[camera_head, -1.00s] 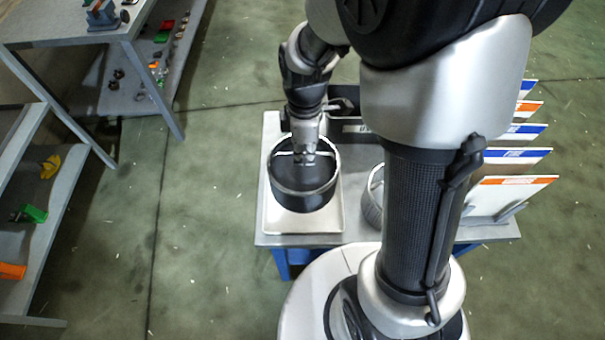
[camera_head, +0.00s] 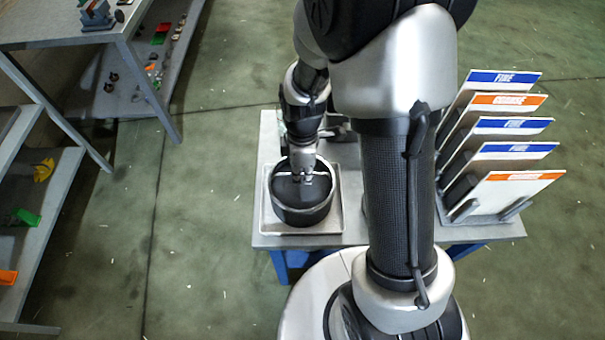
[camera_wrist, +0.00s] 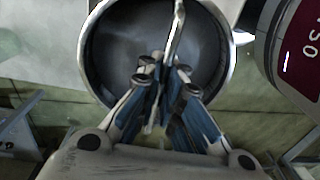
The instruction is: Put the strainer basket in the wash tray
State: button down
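The strainer basket (camera_head: 303,216) is a dark round pot with a bright metal rim and a bar handle across its top. In the head view it stands upright within the outline of the pale wash tray (camera_head: 335,231), at the table's left end. I cannot tell whether its bottom touches the tray. My gripper (camera_head: 305,180) is above the basket's middle. In the wrist view my gripper's fingers (camera_wrist: 163,100) close together around the handle (camera_wrist: 176,35), with the basket's dark inside (camera_wrist: 115,50) behind them.
A rack of several white sign boards (camera_head: 510,190) stands on the table's right part. My arm hides the table's middle. A dark red rounded object (camera_wrist: 295,50) is at the wrist view's right edge. Shelves (camera_head: 60,215) stand left, across open floor.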

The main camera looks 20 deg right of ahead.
jog(key=shift+f, duration=0.1)
jog(key=c, duration=2.2)
grip_release()
jog(key=shift+f, duration=0.1)
jog(key=shift+c, duration=0.2)
jog(key=o, duration=0.5)
notch_tip(320, 180, up, 12)
jog(key=r+p, duration=0.1)
jog(key=p, duration=0.3)
notch_tip(320, 180, up, 9)
jog(key=m+t, duration=0.2)
jog(key=m, duration=0.3)
send_over(303, 179)
jog(key=s, duration=0.5)
jog(key=shift+s+a+r+m+t, duration=0.1)
jog(key=shift+s+r+m+t, duration=0.45)
jog(key=shift+s+r+m, duration=0.85)
jog(key=shift+s+a+r+m+t, duration=0.1)
jog(key=shift+s+r+m+t, duration=0.65)
jog(key=shift+s+m, duration=1.15)
jog(key=shift+s+r+m+t, duration=0.3)
jog(key=shift+s+r+m, duration=1.1)
jog(key=shift+s, duration=0.5)
